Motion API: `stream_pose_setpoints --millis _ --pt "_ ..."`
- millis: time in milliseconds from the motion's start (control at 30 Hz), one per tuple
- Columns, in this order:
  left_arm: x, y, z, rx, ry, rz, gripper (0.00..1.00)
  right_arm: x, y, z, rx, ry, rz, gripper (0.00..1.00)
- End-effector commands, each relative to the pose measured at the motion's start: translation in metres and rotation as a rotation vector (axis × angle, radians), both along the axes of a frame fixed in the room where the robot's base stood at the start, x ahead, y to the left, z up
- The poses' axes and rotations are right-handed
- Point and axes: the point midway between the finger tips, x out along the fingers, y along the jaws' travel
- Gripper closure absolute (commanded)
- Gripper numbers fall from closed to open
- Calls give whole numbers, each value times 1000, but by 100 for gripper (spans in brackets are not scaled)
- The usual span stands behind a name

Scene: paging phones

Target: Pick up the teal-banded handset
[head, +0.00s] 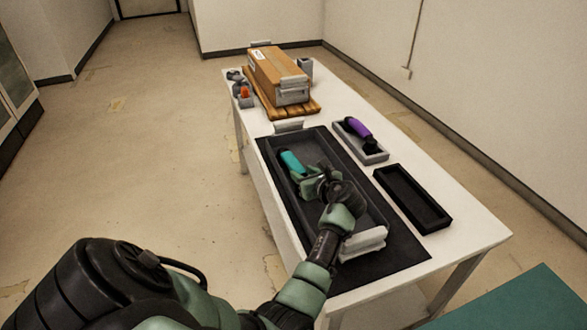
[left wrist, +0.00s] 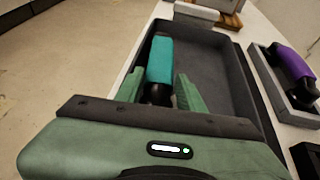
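The teal-banded handset (head: 292,161) lies in the long dark grey tray (head: 352,221), near its left wall. In the left wrist view the handset (left wrist: 160,62) has a wide teal band and a black end towards me. My left gripper (head: 313,178) is over the tray at the handset's near end. In the left wrist view its green fingers (left wrist: 158,88) are apart, one on each side of the handset's near part, with small gaps visible. The gripper hides part of the handset in the head view. My right gripper is not in view.
A purple-banded handset (head: 357,129) rests in a grey cradle (head: 376,158) to the right. An empty black tray (head: 446,220) lies nearer on the white table (head: 478,232). A cardboard box (head: 272,72) stands on a wooden slatted board (head: 276,113) at the far end.

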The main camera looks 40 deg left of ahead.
Motion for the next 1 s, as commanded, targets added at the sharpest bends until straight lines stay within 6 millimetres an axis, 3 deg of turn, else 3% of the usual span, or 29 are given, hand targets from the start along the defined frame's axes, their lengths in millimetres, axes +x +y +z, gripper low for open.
stream_pose_setpoints --millis 100,400,667,700,833,1000 --pt "4 13 -5 0 2 1 62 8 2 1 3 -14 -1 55" --pt "20 50 -22 -1 1 1 62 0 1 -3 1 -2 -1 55" --pt "21 52 -23 -1 0 0 62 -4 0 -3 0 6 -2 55" --pt "21 52 -23 -1 0 0 65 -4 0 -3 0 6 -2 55" --pt "21 52 -23 -1 0 0 100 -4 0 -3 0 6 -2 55" --pt "21 52 -22 1 0 0 100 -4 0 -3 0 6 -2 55"
